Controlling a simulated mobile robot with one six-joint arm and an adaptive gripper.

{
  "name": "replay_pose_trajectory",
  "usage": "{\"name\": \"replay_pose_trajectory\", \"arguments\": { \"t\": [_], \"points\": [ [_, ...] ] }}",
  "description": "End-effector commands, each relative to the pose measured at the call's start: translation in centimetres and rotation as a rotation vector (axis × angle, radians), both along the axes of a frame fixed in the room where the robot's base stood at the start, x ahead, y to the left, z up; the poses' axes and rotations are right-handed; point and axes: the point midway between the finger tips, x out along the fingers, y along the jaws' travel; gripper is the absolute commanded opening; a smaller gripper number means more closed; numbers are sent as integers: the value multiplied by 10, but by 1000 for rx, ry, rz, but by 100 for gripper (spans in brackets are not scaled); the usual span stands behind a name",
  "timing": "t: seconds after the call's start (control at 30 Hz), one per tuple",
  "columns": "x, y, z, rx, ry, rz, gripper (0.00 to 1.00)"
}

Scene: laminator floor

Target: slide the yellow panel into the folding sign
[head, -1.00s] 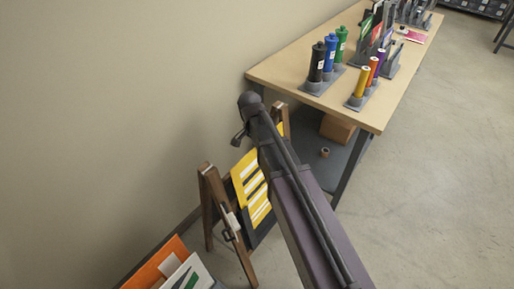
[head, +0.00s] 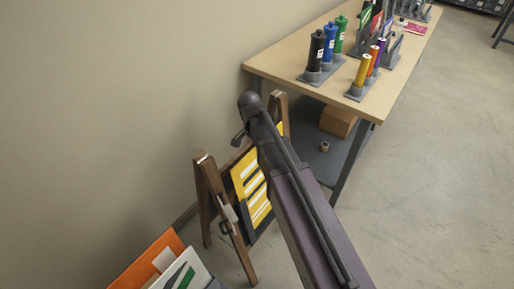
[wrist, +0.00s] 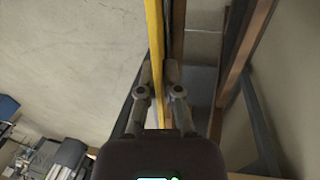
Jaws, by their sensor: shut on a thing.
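The yellow panel (head: 250,181) with white stripes shows in the head view, tilted, in front of the folding sign's dark board and between its wooden legs. The folding sign (head: 213,190) is a brown wooden A-frame standing by the wall. In the wrist view the panel (wrist: 154,35) is seen edge-on, close beside and roughly parallel to the sign's brown frame (wrist: 178,35). My gripper (wrist: 158,78) is shut on the panel's edge. I cannot tell whether the panel is inside the sign's slot.
A wooden table (head: 285,68) with bottles and holders stands behind to the right; a cardboard box (head: 338,121) and a small roll sit on its lower shelf. Orange and white panels (head: 150,262) stand at lower left. The floor (head: 430,190) at right is clear.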

Motion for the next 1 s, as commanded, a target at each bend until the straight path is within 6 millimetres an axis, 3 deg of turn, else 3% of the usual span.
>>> {"name": "replay_pose_trajectory", "arguments": {
  "t": [1.0],
  "points": [
    [-6,-7,-52,0,0,0,0]
  ]
}}
